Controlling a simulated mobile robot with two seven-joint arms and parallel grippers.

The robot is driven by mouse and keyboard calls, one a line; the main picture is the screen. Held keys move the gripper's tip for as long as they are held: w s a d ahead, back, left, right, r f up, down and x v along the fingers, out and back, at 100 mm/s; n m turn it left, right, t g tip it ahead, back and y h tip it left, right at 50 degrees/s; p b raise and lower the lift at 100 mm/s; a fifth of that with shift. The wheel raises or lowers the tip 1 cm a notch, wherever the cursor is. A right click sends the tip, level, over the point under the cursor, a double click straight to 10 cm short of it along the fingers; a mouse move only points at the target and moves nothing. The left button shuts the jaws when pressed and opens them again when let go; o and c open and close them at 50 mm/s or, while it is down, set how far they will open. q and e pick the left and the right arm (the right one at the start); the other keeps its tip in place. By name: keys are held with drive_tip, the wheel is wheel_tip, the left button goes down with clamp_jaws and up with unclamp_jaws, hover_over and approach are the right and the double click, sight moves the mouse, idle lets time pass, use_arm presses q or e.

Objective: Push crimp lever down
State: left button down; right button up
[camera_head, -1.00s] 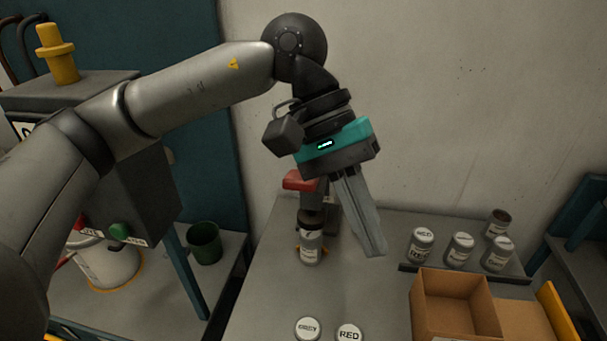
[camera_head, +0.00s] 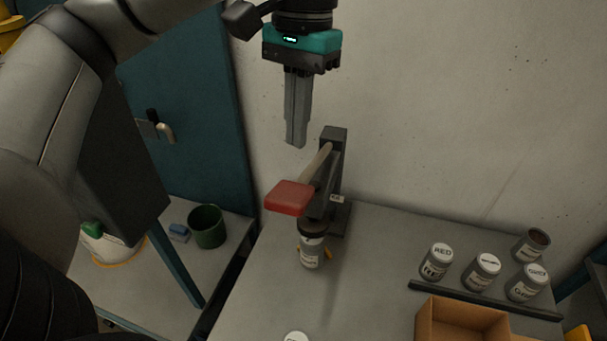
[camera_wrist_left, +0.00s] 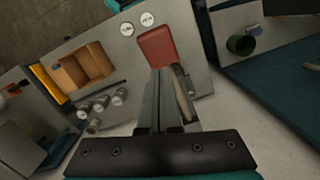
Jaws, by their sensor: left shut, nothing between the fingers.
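The crimp lever has a red rectangular handle (camera_head: 289,198) on a pale bar that runs up to a dark upright post (camera_head: 334,150). A small labelled jar (camera_head: 311,250) stands upright under the dark crimp head. My left gripper (camera_head: 296,145) is shut and empty, pointing down, above and behind the red handle and apart from it in the head view. In the left wrist view the red handle (camera_wrist_left: 157,49) shows just past the closed fingers (camera_wrist_left: 160,75), which partly cover its lower edge. My right gripper is not in view.
A green cup (camera_head: 207,226) stands on a side table at the left. The bench front-left of the post is mostly clear.

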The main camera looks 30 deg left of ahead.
sight(295, 189)
use_arm(q)
drive_tip(key=shift+s+f+b, duration=0.2)
drive_tip(key=shift+f+b, duration=0.6)
drive_tip(key=shift+f, duration=0.35)
drive_tip(key=shift+s+f+b, duration=0.2)
drive_tip(key=shift+f+b, duration=0.55)
drive_tip(key=shift+f, duration=0.45)
drive_tip(key=shift+s+f+b, duration=0.2)
drive_tip(key=shift+f+b, duration=0.6)
drive_tip(key=shift+f, duration=0.35)
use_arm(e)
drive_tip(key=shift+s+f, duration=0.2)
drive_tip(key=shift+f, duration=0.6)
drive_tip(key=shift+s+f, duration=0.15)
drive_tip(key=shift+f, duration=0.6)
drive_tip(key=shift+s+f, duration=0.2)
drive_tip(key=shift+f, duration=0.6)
use_arm(q)
wheel_tip(295, 189, down, 5)
drive_tip(key=b, duration=0.4)
drive_tip(key=shift+r, duration=0.3)
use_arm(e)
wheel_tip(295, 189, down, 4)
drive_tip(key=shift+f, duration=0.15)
use_arm(q)
drive_tip(key=shift+w+r, duration=0.1)
